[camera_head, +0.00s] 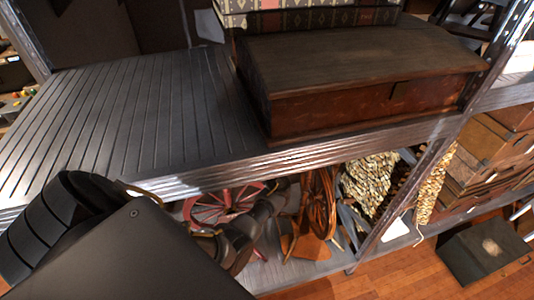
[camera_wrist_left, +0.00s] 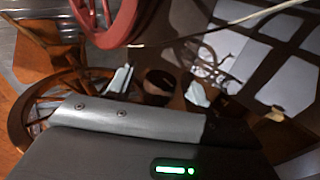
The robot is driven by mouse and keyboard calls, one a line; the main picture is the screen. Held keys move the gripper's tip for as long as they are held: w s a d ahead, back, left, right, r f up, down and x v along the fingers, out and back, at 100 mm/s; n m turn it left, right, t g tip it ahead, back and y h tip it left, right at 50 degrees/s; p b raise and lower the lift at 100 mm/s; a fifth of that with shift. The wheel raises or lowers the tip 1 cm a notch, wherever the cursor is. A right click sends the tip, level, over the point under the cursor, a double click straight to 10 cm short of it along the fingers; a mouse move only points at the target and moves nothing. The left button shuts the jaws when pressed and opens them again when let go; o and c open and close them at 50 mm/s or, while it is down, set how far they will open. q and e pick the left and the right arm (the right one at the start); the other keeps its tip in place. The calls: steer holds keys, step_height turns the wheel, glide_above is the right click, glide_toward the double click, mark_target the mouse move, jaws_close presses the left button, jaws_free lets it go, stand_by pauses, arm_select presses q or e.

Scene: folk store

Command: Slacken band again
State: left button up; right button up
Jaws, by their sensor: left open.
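A red spoked wheel (camera_head: 222,203) and a brown wooden wheel (camera_head: 318,205) stand on the lower shelf. In the left wrist view, the red wheel (camera_wrist_left: 112,15) is at the top and the brown wheel (camera_wrist_left: 45,105) is at the left. A thin pale cord (camera_wrist_left: 255,14) runs toward the upper right; I cannot tell whether it is the band. My left gripper (camera_wrist_left: 140,120) fills the bottom of that view and is open, below the red wheel; no contact is visible. In the head view my left arm hides its fingertips. My right gripper is not in view.
The ribbed metal upper shelf (camera_head: 120,110) overhangs the wheels, its front edge close to my arm. A wooden box (camera_head: 360,80) with patterned books (camera_head: 320,15) sits on it. A metal post (camera_head: 410,190) stands to the right. A dark box (camera_head: 485,250) is on the wooden floor.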

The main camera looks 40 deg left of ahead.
arm_select(q)
steer(key=v, duration=0.9)
steer(key=shift+d, duration=0.15)
